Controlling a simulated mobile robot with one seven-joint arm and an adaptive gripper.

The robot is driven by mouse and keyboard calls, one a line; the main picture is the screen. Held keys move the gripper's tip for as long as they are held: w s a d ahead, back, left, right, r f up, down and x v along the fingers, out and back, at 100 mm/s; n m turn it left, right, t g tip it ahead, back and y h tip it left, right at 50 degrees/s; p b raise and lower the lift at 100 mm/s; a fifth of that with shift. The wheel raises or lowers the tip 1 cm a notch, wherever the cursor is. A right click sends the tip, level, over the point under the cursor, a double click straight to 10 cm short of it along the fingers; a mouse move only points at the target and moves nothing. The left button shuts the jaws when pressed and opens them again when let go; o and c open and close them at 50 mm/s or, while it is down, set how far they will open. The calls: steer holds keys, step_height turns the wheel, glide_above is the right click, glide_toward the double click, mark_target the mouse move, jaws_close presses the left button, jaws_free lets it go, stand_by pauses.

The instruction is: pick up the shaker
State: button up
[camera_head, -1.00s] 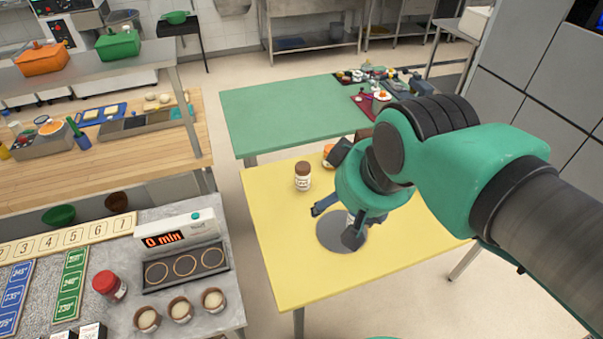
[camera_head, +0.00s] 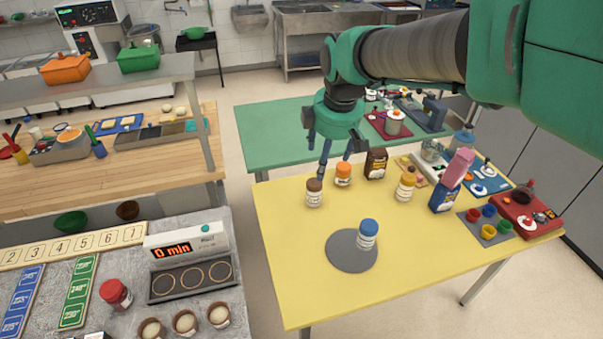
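Several shaker-like jars stand upright on the yellow table. A white one with a blue lid (camera_head: 367,235) stands on the round grey disc (camera_head: 345,258), towards its right edge. A brown-lidded jar (camera_head: 314,193), an orange-lidded jar (camera_head: 343,175) and a yellow-lidded jar (camera_head: 405,185) stand farther back. A red-lidded jar (camera_head: 115,294) is on the left counter. My gripper (camera_head: 335,160) is raised over the table's far edge, pointing down, behind the brown-lidded and orange-lidded jars in the picture. Its fingers are apart, with nothing visible between them.
The yellow table (camera_head: 290,260) is clear at front and left. A green table (camera_head: 265,135) stands behind.

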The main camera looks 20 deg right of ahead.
steer(key=w+d+f+n+g, duration=0.1)
steer(key=w+d+f+n, duration=0.1)
steer(key=w+f+n, duration=0.35)
steer(key=w+d+f+n+g, duration=0.1)
steer(key=w+f+n, duration=0.1)
steer(key=w+f, duration=0.6)
steer(key=n+g, duration=0.1)
steer(key=n, duration=0.7)
glide_above(314, 181)
steer(key=shift+m, duration=0.25)
steer(key=f, duration=1.4)
steer(key=shift+s+a+f+b, duration=0.1)
steer(key=shift+s+f+b, duration=0.15)
steer(key=shift+s+b, duration=0.05)
steer(key=shift+w+f, duration=0.2)
steer(key=shift+f, duration=0.25)
step_height(314, 181, down, 8)
steer(key=shift+f+b, duration=0.25)
steer(key=shift+b, duration=0.45)
steer(key=shift+s+f, duration=0.1)
steer(key=shift+f, duration=0.05)
